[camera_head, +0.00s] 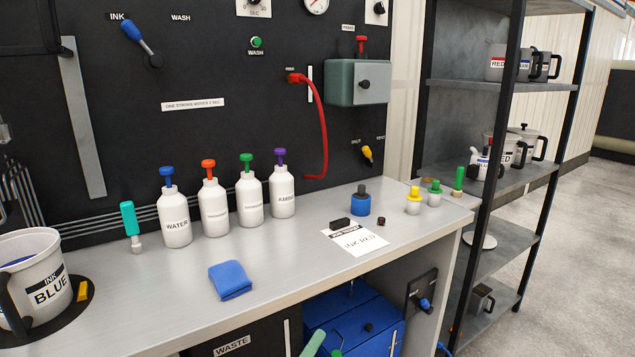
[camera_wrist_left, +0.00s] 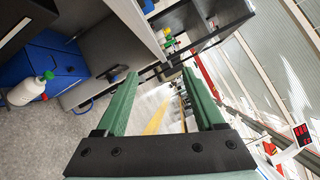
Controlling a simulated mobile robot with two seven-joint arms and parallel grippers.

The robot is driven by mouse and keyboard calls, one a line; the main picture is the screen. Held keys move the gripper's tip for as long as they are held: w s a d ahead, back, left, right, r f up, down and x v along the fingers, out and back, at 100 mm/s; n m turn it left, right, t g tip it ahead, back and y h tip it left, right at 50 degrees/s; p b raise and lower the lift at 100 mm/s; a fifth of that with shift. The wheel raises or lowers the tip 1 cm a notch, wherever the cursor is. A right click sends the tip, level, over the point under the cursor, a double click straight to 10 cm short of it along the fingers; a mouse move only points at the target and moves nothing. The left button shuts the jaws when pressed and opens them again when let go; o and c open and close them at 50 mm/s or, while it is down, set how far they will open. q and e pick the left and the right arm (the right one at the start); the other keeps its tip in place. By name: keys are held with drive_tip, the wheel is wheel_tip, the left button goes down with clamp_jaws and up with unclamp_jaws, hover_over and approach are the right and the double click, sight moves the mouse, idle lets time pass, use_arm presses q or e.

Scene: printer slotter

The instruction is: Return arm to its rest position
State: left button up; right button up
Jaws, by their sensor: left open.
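My left gripper (camera_wrist_left: 160,76) shows in its wrist view with its two green fingers spread and nothing between them. Beyond the fingers are the floor and a yellow strip. The rest of the left arm is out of the head view. My right gripper is in neither view.
The grey counter (camera_head: 300,262) holds labelled bottles, a blue cloth (camera_head: 230,280), a paper card (camera_head: 358,239) and an ink bucket (camera_head: 36,280). A metal shelf (camera_head: 510,180) stands at the right. The wrist view shows a white bottle (camera_wrist_left: 28,91) beside the blue box.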

use_arm(q)
drive_tip(key=s+a+f+n+g+y, duration=0.35)
drive_tip(key=s+a+f+n, duration=0.25)
drive_tip(key=s+f+n, duration=0.55)
drive_tip(key=s+a+f+n+g+y, duration=0.35)
drive_tip(key=s+a+f+n, duration=0.4)
drive_tip(key=f+n, duration=0.6)
wheel_tip(320, 180, up, 14)
drive_tip(key=s+a+n+p, duration=0.1)
drive_tip(key=p, duration=1.7)
drive_tip(key=shift+s+a, duration=0.3)
drive_tip(key=shift+s, duration=0.05)
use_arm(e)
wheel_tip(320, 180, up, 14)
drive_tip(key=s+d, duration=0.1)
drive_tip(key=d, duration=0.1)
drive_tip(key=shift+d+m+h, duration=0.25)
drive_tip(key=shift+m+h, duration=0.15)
use_arm(q)
drive_tip(key=shift+f, duration=0.15)
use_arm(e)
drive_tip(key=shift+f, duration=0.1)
use_arm(q)
drive_tip(key=shift+c, duration=0.2)
